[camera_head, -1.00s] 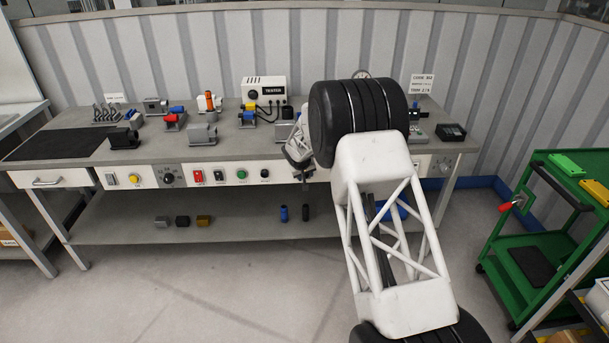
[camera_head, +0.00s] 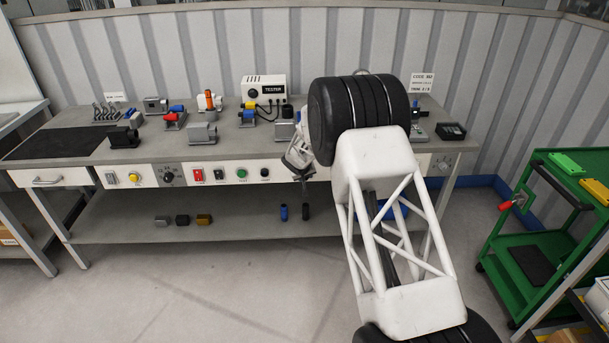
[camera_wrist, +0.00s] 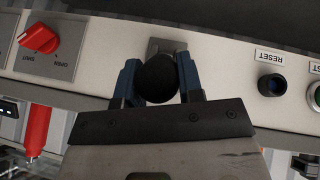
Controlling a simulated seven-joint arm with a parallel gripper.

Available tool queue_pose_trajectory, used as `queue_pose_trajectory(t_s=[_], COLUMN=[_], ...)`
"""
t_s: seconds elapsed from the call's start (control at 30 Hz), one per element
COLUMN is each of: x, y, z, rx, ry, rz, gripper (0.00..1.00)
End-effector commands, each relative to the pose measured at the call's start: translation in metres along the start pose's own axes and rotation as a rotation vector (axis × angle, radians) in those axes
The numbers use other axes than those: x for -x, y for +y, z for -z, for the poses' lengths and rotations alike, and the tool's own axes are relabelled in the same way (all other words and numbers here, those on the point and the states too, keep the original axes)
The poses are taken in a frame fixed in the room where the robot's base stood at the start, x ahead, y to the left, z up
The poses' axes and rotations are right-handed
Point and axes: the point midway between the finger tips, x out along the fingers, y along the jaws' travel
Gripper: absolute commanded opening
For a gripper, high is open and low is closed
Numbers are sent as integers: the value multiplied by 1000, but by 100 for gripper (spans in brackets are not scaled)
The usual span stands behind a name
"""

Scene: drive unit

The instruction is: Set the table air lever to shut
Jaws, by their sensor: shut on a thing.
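In the wrist view a black ball knob (camera_wrist: 160,78) sits between the two blue fingers of my gripper (camera_wrist: 158,88), which are closed on its sides. A grey mounting plate (camera_wrist: 166,47) on the white panel shows behind the knob; any stem is hidden. A red turn handle (camera_wrist: 38,39) with upside-down OPEN and SHUT labels is on the same panel, to the left and apart from the gripper. I cannot read a table air label. In the head view my gripper (camera_head: 302,172) is at the bench's front panel, and my arm hides the panel just right of it.
A black RESET button (camera_wrist: 271,85) and a green button (camera_wrist: 314,95) are to the right in the wrist view. Small parts and a white tester (camera_head: 264,89) stand on the bench top (camera_head: 70,165). A green trolley (camera_head: 545,225) is at the right. The floor before the bench is open.

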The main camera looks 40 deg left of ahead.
Motion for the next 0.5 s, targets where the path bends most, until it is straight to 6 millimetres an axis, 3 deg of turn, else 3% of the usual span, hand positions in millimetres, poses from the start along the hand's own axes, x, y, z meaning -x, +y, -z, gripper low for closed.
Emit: queue_pose_trajectory(t_s=[0.37,0.4,0.5], x=[0,0,0], y=[1,1,1], z=[0,0,0], rx=[-3,-3,-3], ry=[12,12,12], rz=[0,-1,0], gripper=[0,39,54])
